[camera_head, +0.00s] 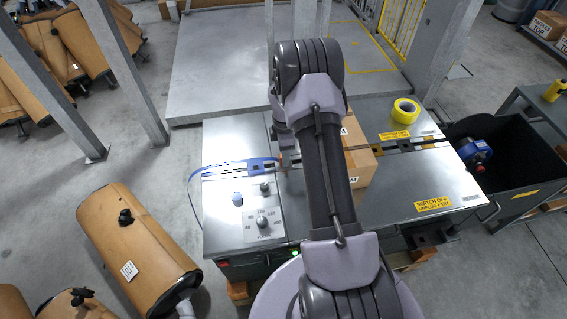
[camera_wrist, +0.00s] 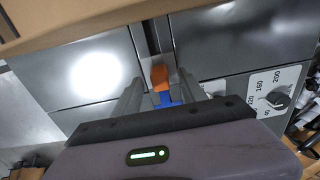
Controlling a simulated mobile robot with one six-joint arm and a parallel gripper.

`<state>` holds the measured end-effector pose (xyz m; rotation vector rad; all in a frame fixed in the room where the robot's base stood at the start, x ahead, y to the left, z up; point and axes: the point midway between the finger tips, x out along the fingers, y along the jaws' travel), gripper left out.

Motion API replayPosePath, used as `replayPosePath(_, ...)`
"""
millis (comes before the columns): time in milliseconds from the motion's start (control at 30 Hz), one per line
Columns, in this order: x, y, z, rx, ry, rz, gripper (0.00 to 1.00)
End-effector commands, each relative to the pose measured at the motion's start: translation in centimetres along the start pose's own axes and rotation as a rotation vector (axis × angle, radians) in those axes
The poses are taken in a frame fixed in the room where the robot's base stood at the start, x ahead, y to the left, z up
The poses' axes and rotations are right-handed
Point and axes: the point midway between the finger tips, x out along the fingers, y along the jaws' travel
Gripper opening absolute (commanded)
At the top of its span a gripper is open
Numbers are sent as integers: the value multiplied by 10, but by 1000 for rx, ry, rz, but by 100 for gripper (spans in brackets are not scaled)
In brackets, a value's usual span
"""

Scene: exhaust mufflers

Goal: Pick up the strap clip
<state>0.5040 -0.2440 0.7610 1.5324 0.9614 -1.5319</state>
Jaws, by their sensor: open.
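A small piece with an orange end (camera_wrist: 160,76) and a blue body (camera_wrist: 168,98) shows between the fingers in the wrist view. It may be the strap clip, but I cannot tell for sure. My gripper (camera_wrist: 160,84) is open, with one grey finger on each side of this piece. I cannot tell whether either finger touches it. In the head view a blue piece (camera_head: 262,165) with a thin blue-white strap lies on the steel machine top (camera_head: 224,140), left of my arm. My arm hides the gripper's fingertips there.
A cardboard box (camera_head: 361,165) stands on the machine behind my arm; its edge (camera_wrist: 60,35) crosses the wrist view's top. A yellow tape roll (camera_head: 405,111) lies to the right. A dial panel (camera_head: 262,222) is at the front left. A black bin (camera_head: 515,150) stands right.

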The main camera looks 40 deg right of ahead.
Motion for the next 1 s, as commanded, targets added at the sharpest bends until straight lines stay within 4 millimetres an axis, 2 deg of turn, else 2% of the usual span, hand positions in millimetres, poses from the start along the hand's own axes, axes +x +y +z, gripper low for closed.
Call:
replayPosePath(33,18,-1,-1,0,0,-2,49)
replayPosePath(100,29,-1,-1,0,0,-2,49)
replayPosePath(300,28,0,-1,0,0,0,49)
replayPosePath(367,27,-1,-1,0,0,0,39)
replayPosePath(567,27,-1,-1,0,0,0,0)
replayPosePath(867,23,0,-1,0,0,1,0)
replayPosePath(1000,-12,0,-1,0,0,2,0)
